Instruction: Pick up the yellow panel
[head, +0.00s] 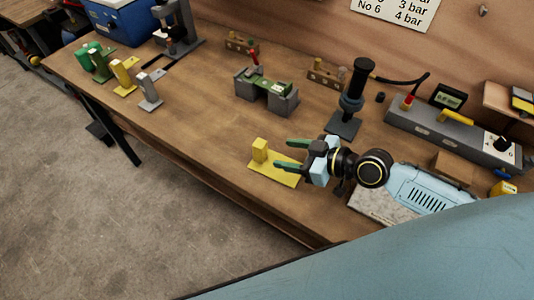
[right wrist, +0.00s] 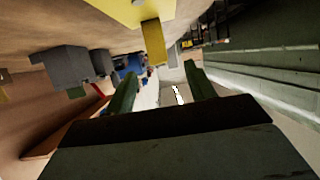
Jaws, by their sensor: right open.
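The yellow panel (head: 262,172) lies flat on the workbench near its front edge, with an upright yellow block (head: 260,150) on its left part. My right gripper (head: 287,155) is open, with its green fingers pointing left toward the block. Nothing is between the fingers. In the right wrist view, the yellow panel (right wrist: 135,10) is at the top edge and its block (right wrist: 153,42) sits just beyond the open fingers (right wrist: 162,80). Whether the fingers touch the panel cannot be told. My left gripper is out of view.
A green and grey fixture (head: 267,92) stands behind the panel. A dark upright tool (head: 352,95) is behind my right arm. Green, yellow and grey pieces (head: 123,76) stand at the far left, near a blue box (head: 122,20). The bench between is clear.

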